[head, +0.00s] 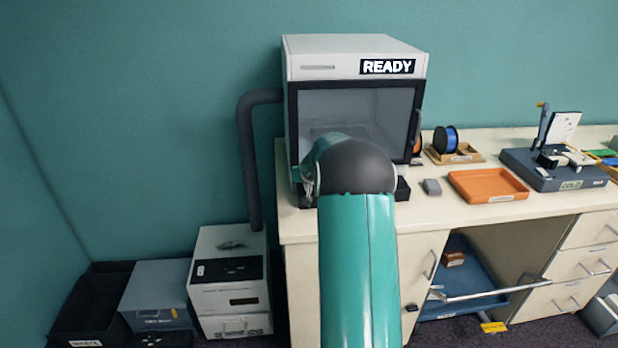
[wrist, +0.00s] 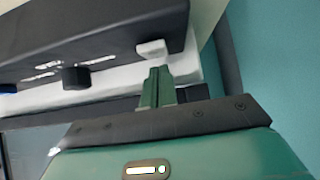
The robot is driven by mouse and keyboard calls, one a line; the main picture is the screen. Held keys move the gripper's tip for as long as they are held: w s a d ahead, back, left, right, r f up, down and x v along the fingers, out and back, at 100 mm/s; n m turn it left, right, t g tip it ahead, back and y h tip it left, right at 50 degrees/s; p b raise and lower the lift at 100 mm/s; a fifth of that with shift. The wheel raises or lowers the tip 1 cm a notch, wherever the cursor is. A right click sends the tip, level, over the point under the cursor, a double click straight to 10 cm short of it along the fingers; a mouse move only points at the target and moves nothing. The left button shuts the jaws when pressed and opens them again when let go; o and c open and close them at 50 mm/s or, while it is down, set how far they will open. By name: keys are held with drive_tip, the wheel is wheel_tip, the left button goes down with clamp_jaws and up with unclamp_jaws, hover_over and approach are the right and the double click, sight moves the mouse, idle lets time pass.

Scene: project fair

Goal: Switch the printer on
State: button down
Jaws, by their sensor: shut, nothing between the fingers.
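The printer (head: 300,52) is a pale box with a dark-framed glass door, standing on the left end of the counter. Its display (head: 387,67) reads READY in white letters. In the wrist view, a dark panel (wrist: 110,35) bears a small white rocker switch (wrist: 151,49), a black knob (wrist: 76,77) and part of a blue button at the left edge. My gripper (wrist: 157,75) is shut and empty, its green fingertips just by the switch; I cannot tell whether they touch. In the head view my arm hides the gripper and the printer's lower front.
An orange tray (head: 487,186), a small grey object (head: 432,187) and a blue spool (head: 446,139) lie right of the printer. A grey hose (head: 247,165) runs down its left side to a white floor unit (head: 228,300).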

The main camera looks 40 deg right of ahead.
drive_tip(key=v, duration=1.3)
drive_tip(key=shift+s+a+r, duration=0.2)
drive_tip(key=shift+s+r, duration=0.05)
drive_tip(key=s+a+r+n+y, duration=0.1)
drive_tip(key=s+a+r, duration=0.1)
drive_tip(key=a, duration=0.5)
drive_tip(key=s+a+r+n+y, duration=0.1)
drive_tip(key=s+a+r, duration=0.15)
drive_tip(key=a, duration=0.55)
drive_tip(key=s+a+r+n, duration=0.1)
drive_tip(key=s+a+r, duration=0.15)
drive_tip(key=a, duration=0.45)
drive_tip(key=s+a+f+n+g+y, duration=0.2)
drive_tip(key=s+a+n+y, duration=0.1)
drive_tip(key=s+a, duration=1.3)
drive_tip(key=s, duration=0.3)
drive_tip(key=shift+a+n+g+y, duration=0.25)
drive_tip(key=shift+n+g+y, duration=0.05)
drive_tip(key=shift+n, duration=0.1)
